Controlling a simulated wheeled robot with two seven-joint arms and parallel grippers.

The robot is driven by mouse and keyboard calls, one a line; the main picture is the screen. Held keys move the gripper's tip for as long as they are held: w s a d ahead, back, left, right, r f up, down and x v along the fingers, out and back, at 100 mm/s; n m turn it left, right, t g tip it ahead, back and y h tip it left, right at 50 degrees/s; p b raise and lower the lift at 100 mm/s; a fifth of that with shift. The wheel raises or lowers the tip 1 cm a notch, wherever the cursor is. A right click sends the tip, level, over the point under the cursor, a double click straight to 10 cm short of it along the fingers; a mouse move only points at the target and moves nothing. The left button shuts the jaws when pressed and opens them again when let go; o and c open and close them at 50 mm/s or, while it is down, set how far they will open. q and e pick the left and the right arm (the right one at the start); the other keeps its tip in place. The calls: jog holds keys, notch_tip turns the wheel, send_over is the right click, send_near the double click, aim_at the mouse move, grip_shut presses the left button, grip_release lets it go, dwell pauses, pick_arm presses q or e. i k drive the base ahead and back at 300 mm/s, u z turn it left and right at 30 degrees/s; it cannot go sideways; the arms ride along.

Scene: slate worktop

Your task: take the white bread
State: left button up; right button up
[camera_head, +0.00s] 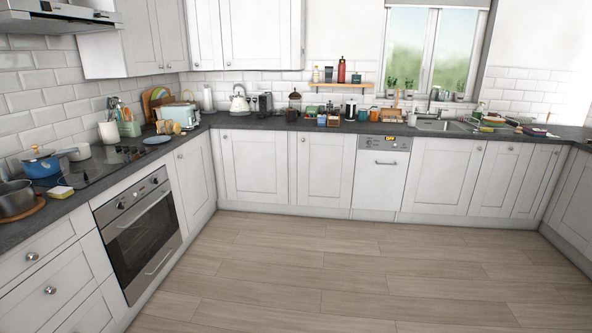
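Small tan and brown bread-like items (169,127) lie on the slate worktop (225,121) in the left back corner, just in front of a pale toaster (181,114). They are too small to tell which, if any, is the white bread. Neither of my grippers is in view.
A blue plate (157,140) lies before the bread-like items. Jars and boxes crowd the back worktop. The wooden floor (330,270) is clear.

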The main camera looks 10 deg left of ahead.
aim_at(160, 123)
jog(key=z, duration=0.05)
jog(key=i, duration=2.3)
jog(key=u, duration=0.65)
jog(key=i, duration=2.2)
jog(key=u, duration=1.15)
jog(key=i, duration=0.8)
jog(key=u, duration=0.15)
